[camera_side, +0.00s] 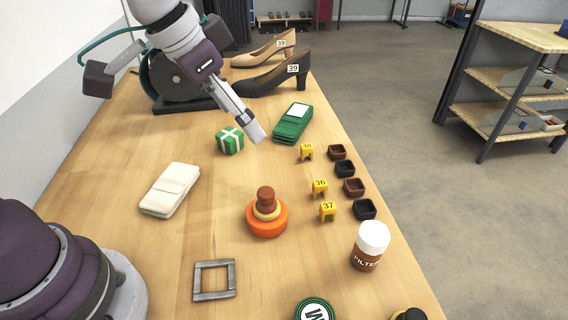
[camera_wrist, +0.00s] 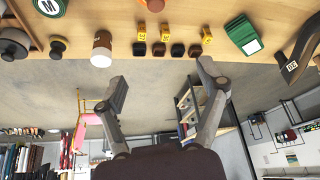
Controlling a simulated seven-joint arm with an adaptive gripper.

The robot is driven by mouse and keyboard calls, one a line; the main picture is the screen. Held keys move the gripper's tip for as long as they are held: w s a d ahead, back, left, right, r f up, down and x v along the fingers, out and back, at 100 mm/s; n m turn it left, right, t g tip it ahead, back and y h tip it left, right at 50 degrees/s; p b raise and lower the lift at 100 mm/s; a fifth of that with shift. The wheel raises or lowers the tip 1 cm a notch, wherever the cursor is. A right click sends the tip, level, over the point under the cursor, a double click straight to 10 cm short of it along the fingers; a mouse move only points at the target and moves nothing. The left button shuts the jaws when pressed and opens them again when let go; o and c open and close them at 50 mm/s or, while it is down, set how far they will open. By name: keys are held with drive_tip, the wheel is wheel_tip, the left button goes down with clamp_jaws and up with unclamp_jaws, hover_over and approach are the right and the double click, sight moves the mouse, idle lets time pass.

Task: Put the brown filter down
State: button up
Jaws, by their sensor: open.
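The brown filter (camera_side: 367,262) is a brown jar with a white lid and the word FILTER on its side. It stands upright on the table near the right edge in the side view. It also shows in the wrist view (camera_wrist: 102,42), at the upper left. My gripper (camera_side: 257,136) is above the table near the green box, well apart from the filter. In the wrist view its two fingers (camera_wrist: 163,84) are spread with nothing between them.
An orange disc with a brown knob (camera_side: 267,222) stands left of the filter. Yellow number markers (camera_side: 320,187) and small dark trays (camera_side: 353,187) line the right edge. A green block (camera_side: 293,124), a striped green box (camera_side: 230,141) and a white block (camera_side: 170,190) lie around.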

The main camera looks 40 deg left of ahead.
drive_tip(key=s+a+n+y, duration=0.1)
drive_tip(key=s+a+n, duration=0.3)
drive_tip(key=s+a, duration=0.4)
drive_tip(key=shift+s+a+t+y, duration=0.3)
drive_tip(key=shift+s+a+t, duration=0.1)
drive_tip(key=shift+a, duration=0.25)
